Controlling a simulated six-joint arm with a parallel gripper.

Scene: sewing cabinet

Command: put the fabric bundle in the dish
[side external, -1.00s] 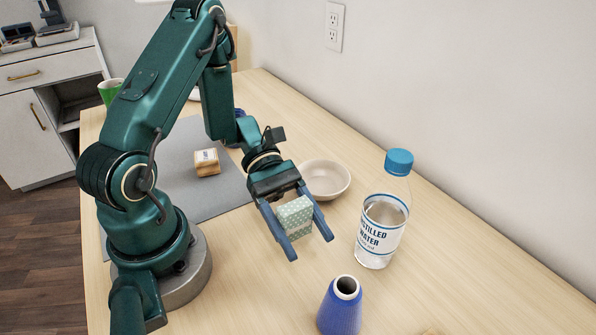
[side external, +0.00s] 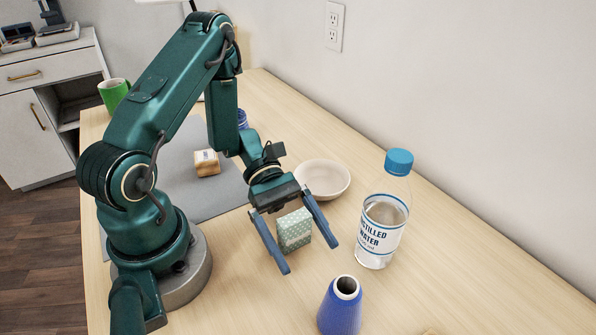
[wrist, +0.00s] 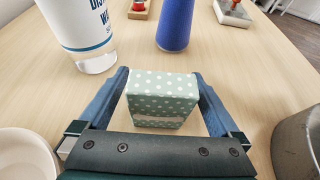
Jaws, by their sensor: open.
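The fabric bundle (side external: 294,232) is a pale green block with white dots. It appears to rest on the table in the side view. In the wrist view the bundle (wrist: 160,95) stands between my fingers, with a light band low on its near face. My gripper (side external: 310,257) is open, with one finger on each side of the bundle and gaps between; it also shows in the wrist view (wrist: 160,76). The dish (side external: 323,179) is a shallow off-white bowl behind my gripper. Its rim (wrist: 35,137) shows at lower left in the wrist view. It looks empty.
A distilled water bottle (side external: 383,215) stands right of the bundle. A blue thread cone (side external: 340,305) stands in front. A small tan and white block (side external: 207,163) lies on the grey mat (side external: 180,185). A green mug (side external: 113,94) is at the back left.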

